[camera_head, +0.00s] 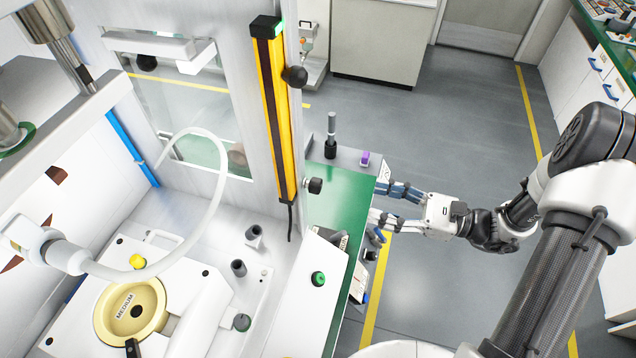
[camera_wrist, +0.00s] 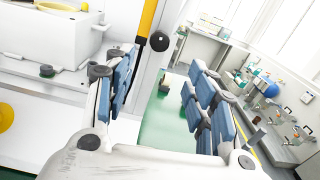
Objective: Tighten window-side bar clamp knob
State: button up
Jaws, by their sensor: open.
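A yellow and black bar (camera_head: 270,95) stands upright on the machine's silver post. A round black knob (camera_head: 294,76) sticks out from its right side. A second black knob (camera_head: 315,185) sits lower, near the bar's bottom end. I cannot tell which of them is the window-side clamp knob. The wrist view shows the yellow bar (camera_wrist: 147,18) and one black ball knob (camera_wrist: 159,41), beyond the fingers. My gripper (camera_head: 383,203) is open and empty, to the right of both knobs and apart from them, by the green worktop's right edge. Its blue-padded fingers (camera_wrist: 163,75) are spread wide in the wrist view.
A green worktop (camera_head: 338,175) carries a dark upright handle (camera_head: 331,135) and a small purple item (camera_head: 365,158). A white panel with a green button (camera_head: 318,278) lies below. A curved white hose (camera_head: 222,160) hangs inside the press at left. Grey floor lies open to the right.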

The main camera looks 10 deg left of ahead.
aim_at(321, 187)
jog(key=a, duration=0.5)
jog(key=w+a, duration=0.1)
jog(key=a, duration=0.3)
jog(key=w+a, duration=0.1)
jog(key=a, duration=0.4)
jog(key=shift+a+b, duration=0.3)
jog(key=shift+a, duration=0.05)
jog(key=shift+c, duration=0.3)
jog(key=c, duration=1)
jog(key=shift+m+p, duration=0.3)
jog(key=shift+p, duration=0.05)
